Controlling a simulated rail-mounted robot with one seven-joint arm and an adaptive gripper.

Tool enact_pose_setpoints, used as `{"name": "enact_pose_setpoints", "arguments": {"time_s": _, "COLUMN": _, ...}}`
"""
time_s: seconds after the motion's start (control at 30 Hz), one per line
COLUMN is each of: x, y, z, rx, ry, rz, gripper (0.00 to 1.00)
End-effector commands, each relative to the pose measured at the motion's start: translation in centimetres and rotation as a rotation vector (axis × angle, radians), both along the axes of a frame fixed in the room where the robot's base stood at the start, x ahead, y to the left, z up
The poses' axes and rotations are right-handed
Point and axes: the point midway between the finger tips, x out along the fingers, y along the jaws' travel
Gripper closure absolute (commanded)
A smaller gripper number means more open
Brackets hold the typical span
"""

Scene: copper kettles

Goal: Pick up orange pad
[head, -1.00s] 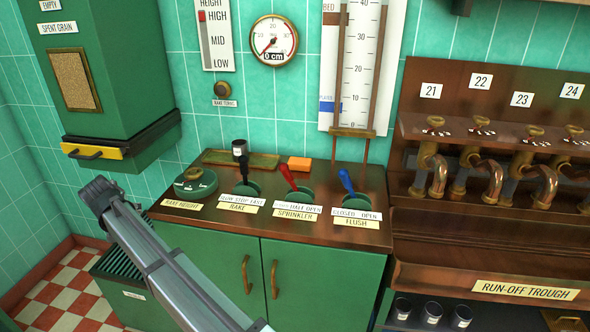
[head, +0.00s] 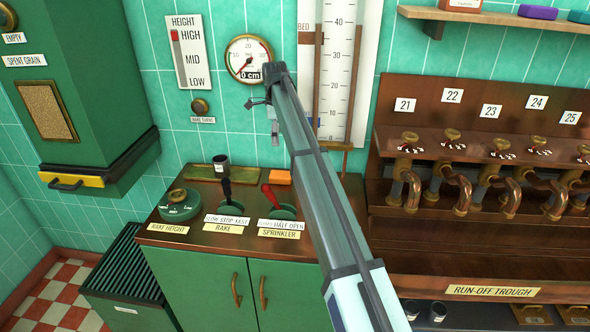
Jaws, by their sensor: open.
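A small orange pad (head: 279,178) lies at the back of the brown countertop (head: 165,238), close to the tiled wall. It is right of a flat greenish tray and behind the red sprinkler lever (head: 275,201). My gripper (head: 262,122) is raised above and slightly left of the pad, in front of the wall below the round gauge. Its fingers look spread, with nothing between them. The pad is fully visible beside my arm. The blue flush lever is hidden behind my arm.
The rake lever (head: 226,192) and a round green dial (head: 180,205) stand on the counter. Pipes with valves (head: 460,180) line the right. A shelf (head: 490,17) at top right holds several coloured blocks.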

Motion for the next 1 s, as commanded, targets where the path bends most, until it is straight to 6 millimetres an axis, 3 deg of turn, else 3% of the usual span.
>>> {"name": "enact_pose_setpoints", "arguments": {"time_s": 0.17, "x": 0.0, "y": -0.6, "z": -1.5, "rx": 0.004, "ry": 0.016, "rz": -0.036, "gripper": 0.14}}
{"name": "enact_pose_setpoints", "arguments": {"time_s": 0.6, "x": 0.0, "y": -0.6, "z": -9.8, "rx": 0.003, "ry": 0.014, "rz": -0.033, "gripper": 0.14}}
{"name": "enact_pose_setpoints", "arguments": {"time_s": 0.8, "x": 0.1, "y": -0.5, "z": -11.7, "rx": 0.004, "ry": 0.012, "rz": -0.033, "gripper": 0.14}}
{"name": "enact_pose_setpoints", "arguments": {"time_s": 1.0, "x": 0.0, "y": -0.5, "z": -12.4, "rx": 0.004, "ry": 0.012, "rz": -0.032, "gripper": 0.14}}
